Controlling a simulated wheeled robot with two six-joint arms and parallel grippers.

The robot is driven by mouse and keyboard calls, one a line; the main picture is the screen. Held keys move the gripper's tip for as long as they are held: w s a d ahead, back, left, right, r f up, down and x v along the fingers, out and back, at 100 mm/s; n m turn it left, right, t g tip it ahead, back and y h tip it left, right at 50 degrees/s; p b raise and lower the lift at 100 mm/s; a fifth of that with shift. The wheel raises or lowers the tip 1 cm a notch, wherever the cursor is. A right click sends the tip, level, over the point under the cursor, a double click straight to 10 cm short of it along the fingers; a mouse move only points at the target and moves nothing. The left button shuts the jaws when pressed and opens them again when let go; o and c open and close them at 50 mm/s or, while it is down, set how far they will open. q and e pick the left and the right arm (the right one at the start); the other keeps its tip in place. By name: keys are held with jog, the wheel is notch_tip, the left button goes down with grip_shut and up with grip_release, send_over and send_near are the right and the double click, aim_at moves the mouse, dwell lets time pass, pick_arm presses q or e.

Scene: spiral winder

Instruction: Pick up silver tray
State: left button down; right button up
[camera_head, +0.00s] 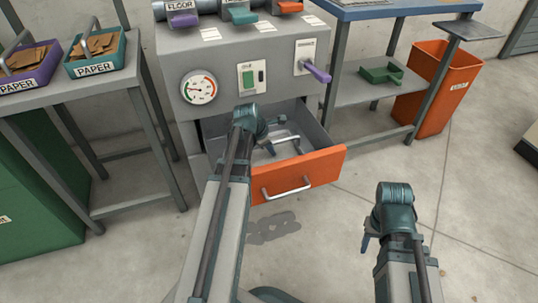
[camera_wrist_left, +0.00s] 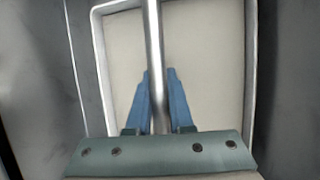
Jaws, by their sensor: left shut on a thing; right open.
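The silver tray (camera_head: 287,149) lies inside the open drawer, partly hidden by my left arm in the head view. In the left wrist view the tray (camera_wrist_left: 210,60) shows a pale flat bottom, a silver rim and a round metal handle bar (camera_wrist_left: 153,40) across its middle. My left gripper (camera_wrist_left: 158,75) has its blue fingers on both sides of that bar and is shut on it. In the head view my left gripper (camera_head: 273,133) is low in the drawer. My right gripper (camera_head: 366,238) is open and empty, above the floor at the right, away from the drawer.
The drawer (camera_head: 305,172) has an orange front and is pulled out of a grey machine (camera_head: 222,65); its walls surround the tray. A table with paper bins (camera_head: 95,52) stands left. A blue-topped bench (camera_head: 395,10) and an orange bin (camera_head: 438,85) stand right.

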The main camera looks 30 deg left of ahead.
pick_arm(q)
notch_tip(320, 180, up, 10)
jog(key=p, duration=1)
jog(key=c, duration=1.3)
grip_release()
grip_shut()
